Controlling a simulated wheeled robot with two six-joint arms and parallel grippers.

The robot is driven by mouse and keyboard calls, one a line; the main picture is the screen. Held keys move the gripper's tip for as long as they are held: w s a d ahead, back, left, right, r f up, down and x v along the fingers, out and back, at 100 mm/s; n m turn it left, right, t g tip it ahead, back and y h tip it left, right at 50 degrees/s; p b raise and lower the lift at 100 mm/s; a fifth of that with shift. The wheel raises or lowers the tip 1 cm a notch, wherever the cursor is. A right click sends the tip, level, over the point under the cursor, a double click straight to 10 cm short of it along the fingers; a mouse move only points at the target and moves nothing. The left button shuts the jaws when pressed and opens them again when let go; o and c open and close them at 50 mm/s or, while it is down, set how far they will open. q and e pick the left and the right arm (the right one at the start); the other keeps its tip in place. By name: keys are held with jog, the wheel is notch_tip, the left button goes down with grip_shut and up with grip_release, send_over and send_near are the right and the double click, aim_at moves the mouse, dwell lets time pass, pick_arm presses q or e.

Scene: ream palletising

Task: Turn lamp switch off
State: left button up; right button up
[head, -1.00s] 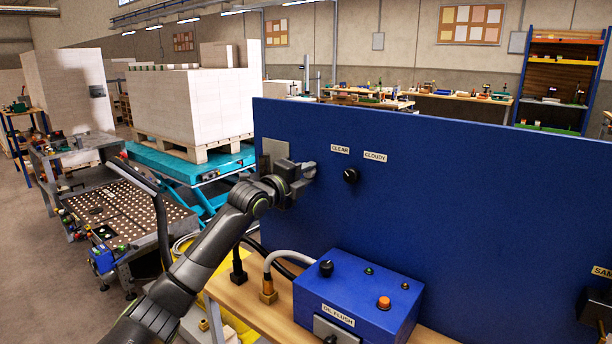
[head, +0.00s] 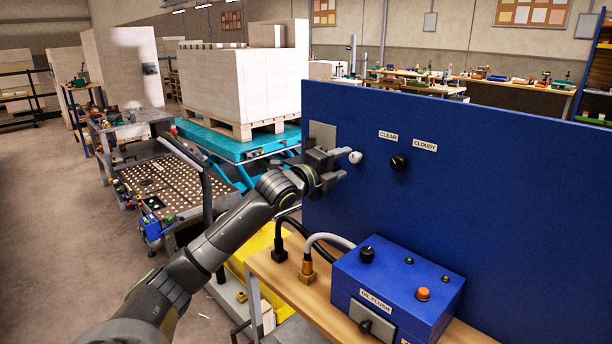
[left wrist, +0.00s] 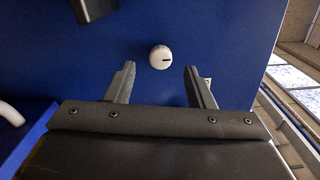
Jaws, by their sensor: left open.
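A round white knob (head: 355,157) sits on the upright blue panel (head: 480,200), near its left end. No lamp label is readable beside it. My left gripper (head: 334,168) is open and empty, just left of the knob. In the left wrist view its two fingers (left wrist: 160,74) point toward the panel, one on each side of the knob's line, with the knob beyond their tips. My right gripper is not in view.
A black knob (head: 398,163) is right of the white one, under CLEAR and CLOUDY labels. A blue OIL FLUSH box (head: 395,285) with knobs and hoses stands on the wooden bench (head: 290,290) below. A loaded pallet (head: 232,130) stands behind my arm.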

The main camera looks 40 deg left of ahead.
pick_arm(q)
jog(key=s+p, duration=0.7)
jog(key=s, duration=0.5)
jog(key=shift+s+a, duration=0.3)
jog(key=shift+a, duration=0.15)
jog(key=shift+f, duration=0.1)
